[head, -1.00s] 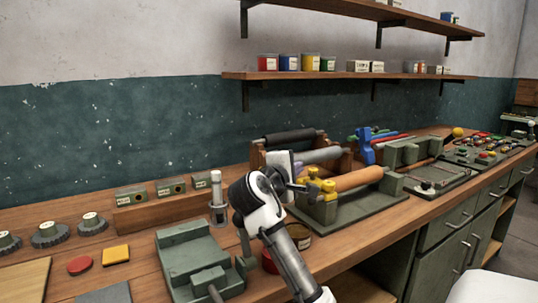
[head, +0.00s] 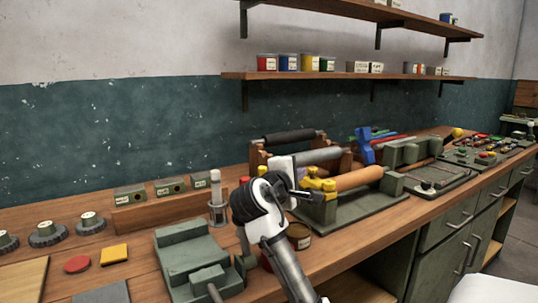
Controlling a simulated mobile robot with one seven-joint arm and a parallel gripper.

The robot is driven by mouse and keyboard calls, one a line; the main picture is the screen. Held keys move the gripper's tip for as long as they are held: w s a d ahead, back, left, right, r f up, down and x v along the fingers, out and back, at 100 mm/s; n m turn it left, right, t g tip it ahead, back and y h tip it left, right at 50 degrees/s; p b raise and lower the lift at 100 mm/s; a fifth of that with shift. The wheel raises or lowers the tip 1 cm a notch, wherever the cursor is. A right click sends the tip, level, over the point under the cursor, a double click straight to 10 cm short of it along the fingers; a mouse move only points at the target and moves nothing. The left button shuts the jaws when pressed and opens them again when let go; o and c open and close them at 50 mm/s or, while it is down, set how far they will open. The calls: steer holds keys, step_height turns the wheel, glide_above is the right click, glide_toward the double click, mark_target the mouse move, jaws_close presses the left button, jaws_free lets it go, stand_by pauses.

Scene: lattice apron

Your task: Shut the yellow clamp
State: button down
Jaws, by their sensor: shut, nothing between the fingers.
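The yellow clamp (head: 326,185) sits at the left end of an orange-brown roller (head: 358,179), on a green stand. Several rounded yellow parts show close together, and I cannot tell how far the clamp is open. My gripper (head: 303,192) is beside the left side of the clamp, with its dark fingers partly hidden by my own arm. It is shut and empty. Whether the fingers touch the clamp cannot be made out.
A green vise-like block (head: 190,258) stands at the front left. An open jar (head: 299,237) stands below the clamp, partly behind my arm. A grey roller (head: 318,156) and a blue tool (head: 366,147) are behind. A shelf (head: 350,76) runs above.

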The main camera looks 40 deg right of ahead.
steer(key=b+v, duration=0.1)
steer(key=v, duration=1.2)
steer(key=shift+s+a+b, duration=0.2)
steer(key=shift+a+b, duration=0.2)
steer(key=shift+r, duration=0.1)
